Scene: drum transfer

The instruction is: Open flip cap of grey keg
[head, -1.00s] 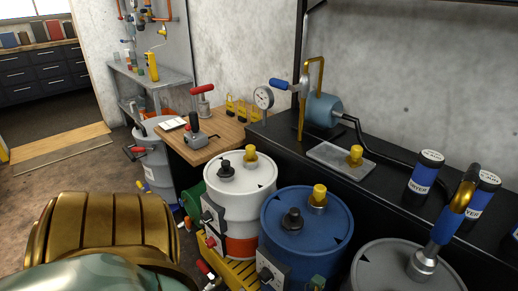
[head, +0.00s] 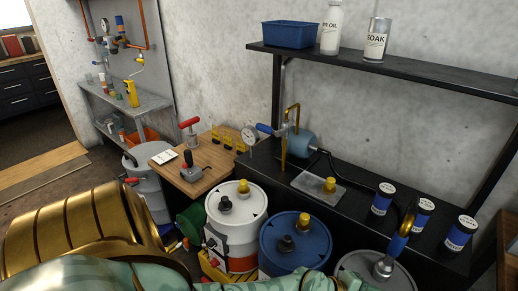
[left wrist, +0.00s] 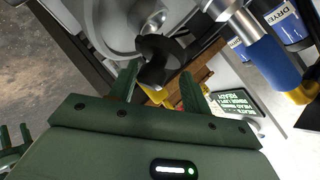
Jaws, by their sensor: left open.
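The grey keg (head: 352,268) stands at the bottom right of the head view, partly cut off, with a metal spout (head: 383,268) on its top. Its pale top (left wrist: 118,18) also shows at the upper edge of the left wrist view. A black cap (left wrist: 155,58) stands there in front of my left gripper (left wrist: 160,84). The gripper's two green fingers are apart, one on either side of the cap in this view. I cannot tell whether they touch it. In the head view, only my gold and teal arm shows, not the gripper.
A blue-handled nozzle (left wrist: 265,52) rises close to the right finger. A blue drum (head: 298,232) and a white-and-orange drum (head: 238,201) stand to the left of the keg. A black bench (head: 345,215) with several cans runs behind. Green shapes at the wrist view's left edge are unclear.

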